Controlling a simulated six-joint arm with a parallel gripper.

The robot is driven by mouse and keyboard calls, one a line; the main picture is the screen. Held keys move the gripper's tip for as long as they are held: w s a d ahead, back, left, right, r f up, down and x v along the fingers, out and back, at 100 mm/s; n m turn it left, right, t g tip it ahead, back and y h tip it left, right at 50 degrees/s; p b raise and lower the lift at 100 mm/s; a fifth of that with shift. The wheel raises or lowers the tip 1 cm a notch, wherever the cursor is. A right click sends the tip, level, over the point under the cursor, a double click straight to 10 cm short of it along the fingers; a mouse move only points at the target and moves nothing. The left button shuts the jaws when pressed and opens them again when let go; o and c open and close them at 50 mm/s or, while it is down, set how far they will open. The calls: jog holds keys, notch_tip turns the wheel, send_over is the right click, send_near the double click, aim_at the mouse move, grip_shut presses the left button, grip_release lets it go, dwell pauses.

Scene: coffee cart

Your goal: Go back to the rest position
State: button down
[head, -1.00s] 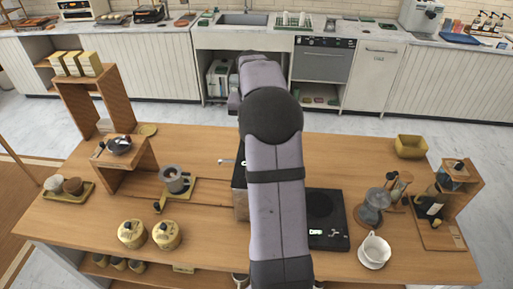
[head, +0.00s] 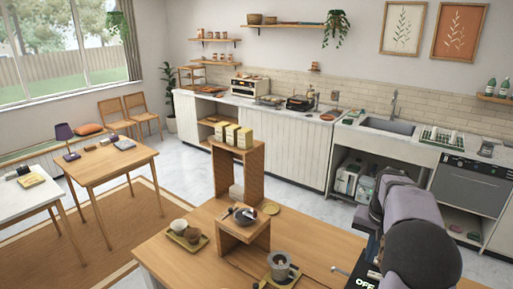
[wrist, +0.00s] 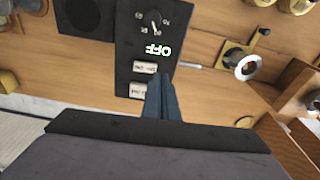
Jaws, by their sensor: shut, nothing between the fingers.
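My gripper (wrist: 161,82) shows in the wrist view with its dark blue fingers together and nothing between them. It is above the wooden coffee cart (wrist: 215,107), over or near a black machine panel (wrist: 128,62) with a lit OFF display, a knob and white buttons. I cannot tell how high the fingertips are. In the head view my arm is at the lower right, and the gripper itself is hidden or out of frame. The cart top (head: 190,264) fills the lower middle of that view.
A tall wooden shelf (head: 238,170) with yellow boxes stands on the cart. A metal cup (wrist: 243,65) lies right of the panel. Counters with a sink (head: 388,126) line the back wall.

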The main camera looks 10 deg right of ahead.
jog(key=s+a+f+n+b, duration=0.2)
jog(key=s+a+f, duration=0.2)
jog(key=a, duration=0.5)
jog(key=s+a+f+n+b, duration=0.2)
jog(key=s+a+f+n, duration=0.15)
jog(key=a, duration=0.55)
jog(key=s+a+f+n+b, duration=0.1)
jog(key=s+a+f, duration=0.2)
jog(key=s, duration=0.3)
jog(key=s+a+f+n+g+y+b, duration=0.1)
jog(key=s+a+f+n, duration=0.1)
jog(key=s+a+f, duration=0.2)
jog(key=s+a, duration=0.1)
jog(key=s, duration=0.2)
jog(key=shift+s+f, duration=0.15)
jog(key=shift+s, duration=0.05)
